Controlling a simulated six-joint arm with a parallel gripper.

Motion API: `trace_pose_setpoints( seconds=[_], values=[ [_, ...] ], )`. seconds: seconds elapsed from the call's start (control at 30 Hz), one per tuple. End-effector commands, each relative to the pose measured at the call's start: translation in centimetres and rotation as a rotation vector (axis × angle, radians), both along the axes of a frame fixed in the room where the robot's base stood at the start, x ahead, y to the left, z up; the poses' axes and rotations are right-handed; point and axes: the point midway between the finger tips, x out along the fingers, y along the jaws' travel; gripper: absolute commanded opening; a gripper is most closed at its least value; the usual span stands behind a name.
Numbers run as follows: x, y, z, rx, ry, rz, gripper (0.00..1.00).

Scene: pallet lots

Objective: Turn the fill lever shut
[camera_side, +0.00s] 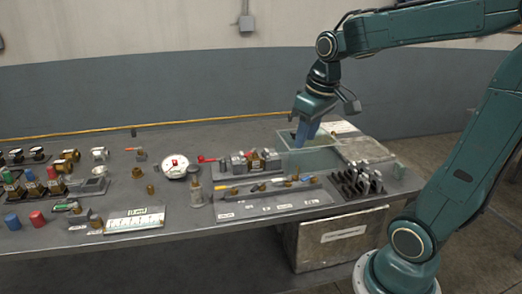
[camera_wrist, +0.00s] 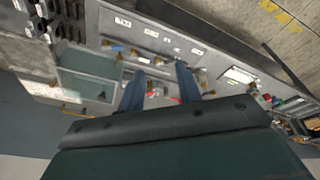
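A valve block (camera_side: 252,162) stands on the bench left of the clear tank, with a red lever (camera_side: 208,158) sticking out at its left end. I cannot tell from the frames which lever is the fill lever; the red one is on the block nearest the tank. My gripper (camera_side: 304,136) hangs in the air, pointing down over the clear tank (camera_side: 318,160). In the wrist view my gripper's two blue fingers (camera_wrist: 160,84) are apart with nothing between them. The tank also shows in the wrist view (camera_wrist: 88,86), beside the fingers.
A grey tray (camera_side: 285,205) with small fittings lies in front of the block. A black rack (camera_side: 355,184) stands right of it.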

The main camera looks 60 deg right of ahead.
Motion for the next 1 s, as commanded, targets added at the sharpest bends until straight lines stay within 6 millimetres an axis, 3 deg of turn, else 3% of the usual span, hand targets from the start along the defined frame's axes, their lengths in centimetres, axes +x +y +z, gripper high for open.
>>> trace_pose_setpoints(
  seconds=[0.53,1.0],
  values=[
    [3.7,-7.4,-2.4,-0.082,0.166,0.607,0.34],
    [5.2,-14.2,-6.1,-0.083,0.249,1.141,0.34]
  ],
)
